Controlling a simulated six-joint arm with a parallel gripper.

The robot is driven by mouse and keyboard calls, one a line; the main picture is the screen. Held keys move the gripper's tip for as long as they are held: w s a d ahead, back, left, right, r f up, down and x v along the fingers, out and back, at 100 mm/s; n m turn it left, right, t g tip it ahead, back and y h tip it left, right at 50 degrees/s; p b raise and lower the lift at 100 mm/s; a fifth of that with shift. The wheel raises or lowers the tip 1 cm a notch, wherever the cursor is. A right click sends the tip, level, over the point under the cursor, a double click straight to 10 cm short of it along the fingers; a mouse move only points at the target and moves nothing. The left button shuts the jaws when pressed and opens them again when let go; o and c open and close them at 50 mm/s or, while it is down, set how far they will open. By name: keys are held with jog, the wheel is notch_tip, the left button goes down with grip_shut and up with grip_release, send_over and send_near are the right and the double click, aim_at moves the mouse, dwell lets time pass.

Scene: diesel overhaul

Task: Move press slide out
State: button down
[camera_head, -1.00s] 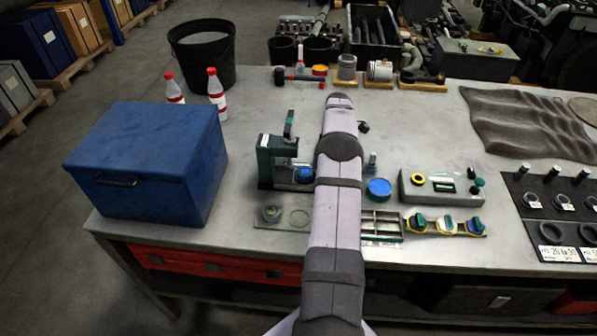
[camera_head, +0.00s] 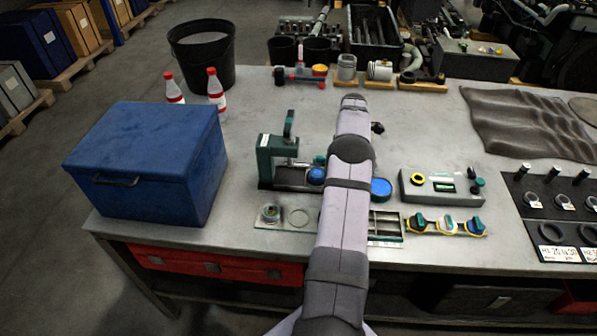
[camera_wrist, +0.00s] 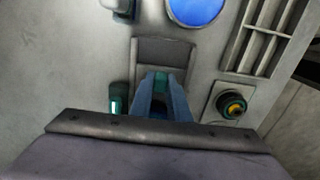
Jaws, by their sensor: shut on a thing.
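The green press (camera_head: 270,160) stands upright on the bench, left of my arm, with its lever raised. Its dark grey slide (camera_head: 291,178) runs out to the right at its base, partly behind my arm. In the wrist view the slide (camera_wrist: 165,50) shows as a grey tray beyond my fingers. My gripper (camera_wrist: 161,82) is shut on a teal piece, which appears to be the slide's handle. In the head view a rounded blue part (camera_head: 316,176) shows beside my arm; I cannot tell what it belongs to. The exact finger contact is partly hidden.
A blue round dish (camera_head: 381,188) and a compartment tray (camera_head: 386,224) lie right of my arm. A small plate with a knob (camera_head: 270,213) lies in front of the press. A grey control box (camera_head: 442,187) stands farther right. A blue chest (camera_head: 150,160) stands left.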

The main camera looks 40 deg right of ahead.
jog(key=shift+s+d, duration=1.4)
jog(key=c, duration=1.7)
grip_release()
jog(key=shift+w, duration=0.1)
jog(key=shift+a+r, duration=0.1)
jog(key=shift+r, duration=0.05)
jog(key=shift+r+p, duration=1.65)
jog(key=shift+r, duration=1)
notch_tip(320, 180, up, 4)
jog(key=p, duration=0.3)
